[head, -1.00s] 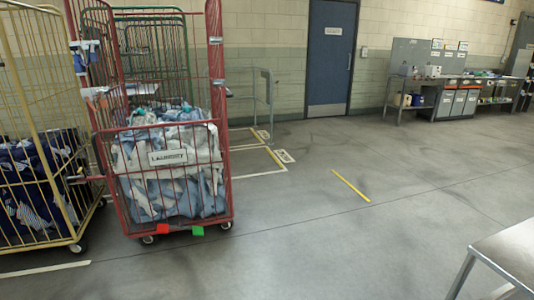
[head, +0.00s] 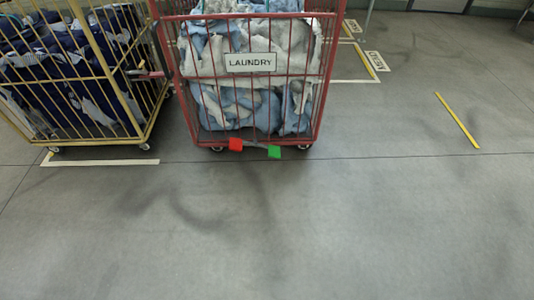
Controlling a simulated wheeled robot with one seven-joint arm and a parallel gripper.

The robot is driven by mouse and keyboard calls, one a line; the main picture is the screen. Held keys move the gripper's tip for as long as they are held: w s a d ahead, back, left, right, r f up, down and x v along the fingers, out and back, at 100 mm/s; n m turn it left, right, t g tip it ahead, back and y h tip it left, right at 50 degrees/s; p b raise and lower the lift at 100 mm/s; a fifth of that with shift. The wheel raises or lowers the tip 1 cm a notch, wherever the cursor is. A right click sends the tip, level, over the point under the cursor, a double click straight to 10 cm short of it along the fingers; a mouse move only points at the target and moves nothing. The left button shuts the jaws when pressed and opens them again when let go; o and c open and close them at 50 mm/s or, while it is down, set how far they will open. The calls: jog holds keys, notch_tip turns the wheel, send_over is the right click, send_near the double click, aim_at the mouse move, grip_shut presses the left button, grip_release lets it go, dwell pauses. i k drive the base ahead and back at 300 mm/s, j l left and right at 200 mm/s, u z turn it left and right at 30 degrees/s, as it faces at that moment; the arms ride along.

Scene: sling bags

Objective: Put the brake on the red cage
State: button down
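The red cage (head: 328,70) stands at the upper middle of the head view, its top cut off by the frame edge. It is full of white and blue laundry and has a "LAUNDRY" sign (head: 250,62) on its front. At its bottom front edge, a bar carries a red pedal (head: 236,144) on the left and a green pedal (head: 274,152) on the right. The red one looks slightly higher than the green one. Castors (head: 303,149) show below the frame. My gripper is not in view.
A yellow cage (head: 107,75) with dark blue laundry stands close to the red cage's left side. White floor tape (head: 100,162) lies in front of it. A yellow floor strip (head: 457,120) lies to the right. The grey floor in front is clear.

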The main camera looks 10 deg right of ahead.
aim_at(235, 145)
jog(key=i+l+u, duration=0.15)
jog(key=i+j+u, duration=0.1)
jog(key=i, duration=1.9)
